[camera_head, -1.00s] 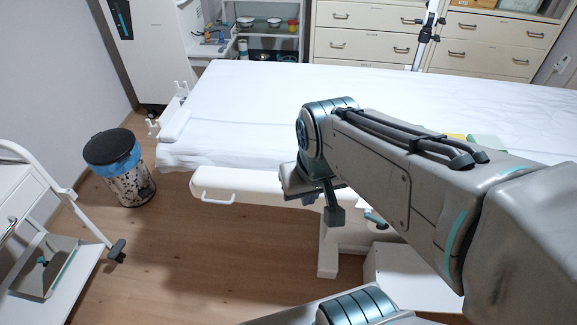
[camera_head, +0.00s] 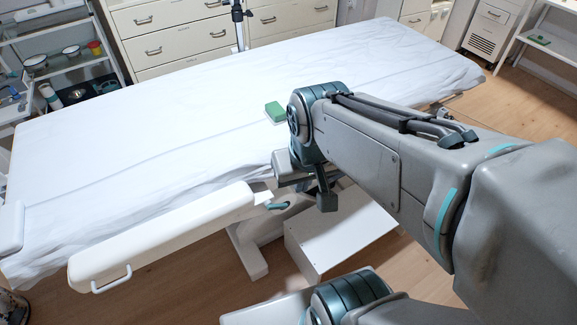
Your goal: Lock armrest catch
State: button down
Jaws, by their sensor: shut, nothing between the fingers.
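The white armrest (camera_head: 165,235) runs along the near side of the couch (camera_head: 150,120). It has a white loop handle (camera_head: 112,282) at its left end. A small teal lever (camera_head: 279,205), which looks like the catch, sits by the armrest's right end, low at the couch's side. My gripper (camera_head: 326,203) hangs down at the end of my arm, to the right of the teal lever and apart from it in the picture. It is shut and empty. My wrist hides part of the couch edge behind it.
A green block (camera_head: 276,111) lies on the white sheet. A white step (camera_head: 335,240) stands on the floor below my gripper. Drawer cabinets (camera_head: 170,35) and a shelf trolley (camera_head: 70,60) stand behind the couch. Wooden floor is clear in front of the armrest.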

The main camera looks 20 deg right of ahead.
aim_at(268, 204)
jog(key=u, duration=0.55)
jog(key=k, duration=1.3)
jog(key=z, duration=0.1)
jog(key=i, duration=0.55)
jog(key=z, duration=0.85)
jog(key=i, duration=1)
jog(key=u, duration=0.3)
